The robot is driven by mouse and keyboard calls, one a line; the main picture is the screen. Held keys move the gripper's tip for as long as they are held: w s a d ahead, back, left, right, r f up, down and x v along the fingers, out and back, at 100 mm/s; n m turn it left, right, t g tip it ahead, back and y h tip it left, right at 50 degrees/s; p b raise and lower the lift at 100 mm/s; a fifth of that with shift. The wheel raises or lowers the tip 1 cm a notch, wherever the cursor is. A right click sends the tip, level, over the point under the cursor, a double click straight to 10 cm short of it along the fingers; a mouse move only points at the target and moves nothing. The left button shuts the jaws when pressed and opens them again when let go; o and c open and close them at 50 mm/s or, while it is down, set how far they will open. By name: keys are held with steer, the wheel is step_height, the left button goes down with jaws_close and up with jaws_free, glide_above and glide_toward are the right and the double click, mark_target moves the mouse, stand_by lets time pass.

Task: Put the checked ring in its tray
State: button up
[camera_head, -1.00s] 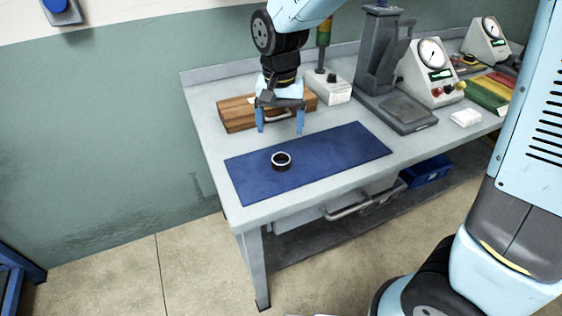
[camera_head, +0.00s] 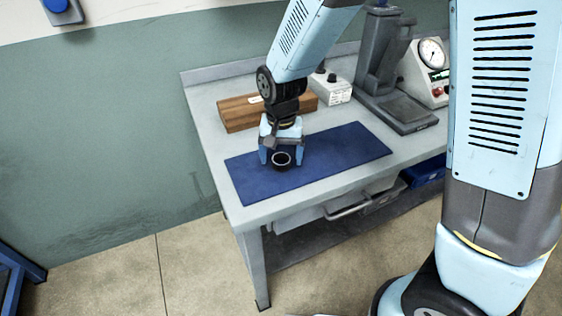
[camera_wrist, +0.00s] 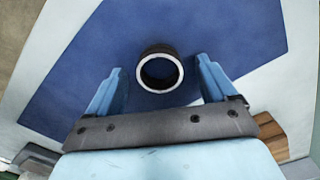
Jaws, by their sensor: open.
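The ring (camera_head: 281,160) is small and black with a bright rim. It lies flat on the blue mat (camera_head: 335,153) on the bench, and also shows in the wrist view (camera_wrist: 160,69) on the mat's blue surface. My gripper (camera_head: 281,158) is low over the mat at the ring, with its light blue fingers apart. In the wrist view my gripper (camera_wrist: 158,80) has one finger on each side of the ring, and gaps show between the ring and both fingers. I cannot make out a tray for checked rings.
A wooden block (camera_head: 240,113) lies behind the mat on the grey bench (camera_head: 215,95). A white control box (camera_head: 333,90), a dark grey stand (camera_head: 385,75) and a gauge box (camera_head: 430,65) stand to the right. A blue bin (camera_head: 424,172) is under the bench. The mat's right part is clear.

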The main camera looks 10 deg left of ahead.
steer(key=c, duration=1.3)
